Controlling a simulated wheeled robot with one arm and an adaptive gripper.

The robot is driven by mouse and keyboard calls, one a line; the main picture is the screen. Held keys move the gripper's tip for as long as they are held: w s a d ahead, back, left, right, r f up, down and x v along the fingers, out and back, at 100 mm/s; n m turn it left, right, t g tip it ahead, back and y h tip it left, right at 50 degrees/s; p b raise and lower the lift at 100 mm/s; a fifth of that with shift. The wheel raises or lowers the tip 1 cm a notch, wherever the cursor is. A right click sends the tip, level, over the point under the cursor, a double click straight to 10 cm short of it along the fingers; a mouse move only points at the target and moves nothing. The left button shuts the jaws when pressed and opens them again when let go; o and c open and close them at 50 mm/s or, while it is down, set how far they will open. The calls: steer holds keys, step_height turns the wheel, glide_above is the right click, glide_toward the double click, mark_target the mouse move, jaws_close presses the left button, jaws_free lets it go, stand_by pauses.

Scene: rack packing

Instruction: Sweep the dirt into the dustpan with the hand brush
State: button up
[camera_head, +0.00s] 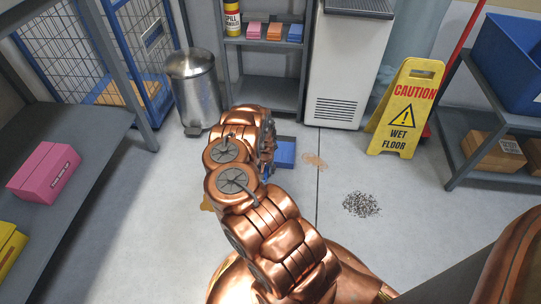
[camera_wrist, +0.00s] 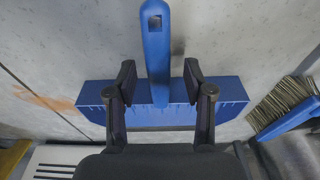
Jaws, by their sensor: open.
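The blue dustpan (camera_wrist: 95,95) lies on the floor, with its handle (camera_wrist: 156,40) standing out between my gripper's fingers in the wrist view. My gripper (camera_wrist: 160,78) is open, one finger on each side of the handle. I cannot tell whether a finger touches it. Part of the dustpan (camera_head: 285,154) shows in the head view beside my arm, which hides the gripper there. The hand brush (camera_wrist: 285,108), with a blue back and pale bristles, is at the right in the wrist view. The dirt (camera_head: 361,204) is a dark speckled pile on the open floor.
An orange-brown stain (camera_head: 315,161) is on the floor near the dustpan. A steel bin (camera_head: 194,88) and a blue wire cage (camera_head: 90,45) stand at the back left. Floor around the dirt is clear.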

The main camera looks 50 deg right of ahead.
steer(key=shift+c, duration=0.4)
jaws_close()
stand_by(0.4)
step_height(320, 180, up, 12)
steer(key=p, duration=1.1)
